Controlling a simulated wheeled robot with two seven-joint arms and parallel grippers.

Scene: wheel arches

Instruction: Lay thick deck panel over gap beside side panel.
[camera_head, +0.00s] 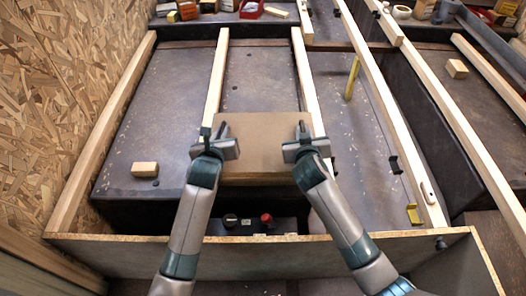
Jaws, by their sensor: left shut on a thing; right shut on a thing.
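A brown deck panel (262,150) is held flat between my two grippers in the middle of the head view. It lies over or just above the two middle wooden battens, and I cannot tell whether it touches them. My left gripper (222,136) is shut on the panel's left edge. My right gripper (301,139) is shut on its right edge. Below the panel's near edge is a dark gap (150,215) with a red knob and dark fittings in it. The upright side panel (130,252) with a pale top edge runs across the front of the gap.
A chipboard wall (50,90) stands at the left. A small wood block (145,169) lies on the dark deck. A yellow stick (352,78) stands at the right, and long battens (400,130) run beyond it. Several boxes and a red tray (250,9) are at the back.

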